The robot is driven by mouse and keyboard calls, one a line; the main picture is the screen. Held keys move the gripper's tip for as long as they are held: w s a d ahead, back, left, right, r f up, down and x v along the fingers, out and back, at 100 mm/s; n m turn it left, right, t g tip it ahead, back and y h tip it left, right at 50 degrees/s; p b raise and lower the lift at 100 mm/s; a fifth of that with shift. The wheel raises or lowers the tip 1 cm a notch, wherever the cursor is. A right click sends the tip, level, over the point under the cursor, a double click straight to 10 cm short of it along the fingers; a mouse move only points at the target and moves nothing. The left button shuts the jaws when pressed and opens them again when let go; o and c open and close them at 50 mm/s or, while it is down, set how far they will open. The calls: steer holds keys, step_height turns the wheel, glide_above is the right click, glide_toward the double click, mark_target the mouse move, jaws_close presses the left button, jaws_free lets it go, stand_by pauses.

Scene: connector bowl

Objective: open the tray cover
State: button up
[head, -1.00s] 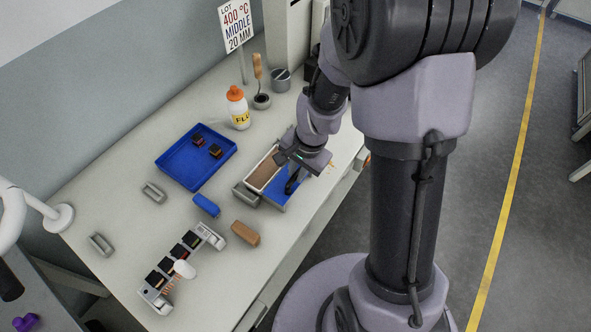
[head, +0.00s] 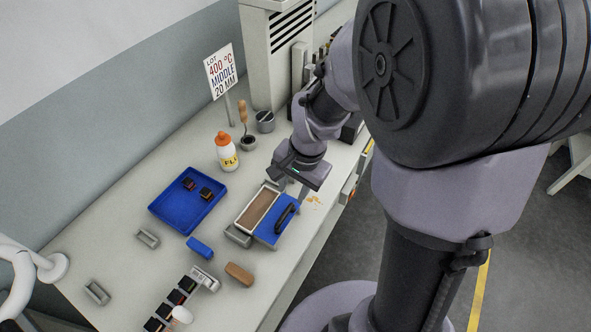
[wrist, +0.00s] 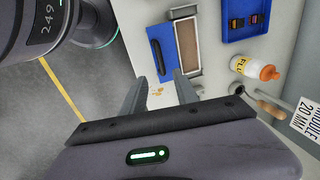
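The tray (head: 240,224) is a pale open box with a brown filling, standing on the bench. Its blue cover (head: 266,233) lies to the tray's right side, leaving the brown filling exposed. The cover's dark handle (head: 285,217) is on its top. In the wrist view the blue cover (wrist: 170,40) and handle (wrist: 157,57) show beside the brown-filled tray (wrist: 187,50). My gripper (wrist: 159,75) is open and empty, its two fingers apart. In the head view my gripper (head: 292,190) is just beyond the handle and apart from it.
A blue bin (head: 165,213) with two dark parts stands left. A blue block (head: 200,247) and a brown block (head: 239,273) lie in front.

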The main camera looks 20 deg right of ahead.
steer(key=r, duration=0.3)
steer(key=r+p, duration=0.1)
steer(key=shift+s+d+r, duration=0.2)
steer(key=shift+s+d, duration=0.05)
steer(key=shift+s, duration=0.1)
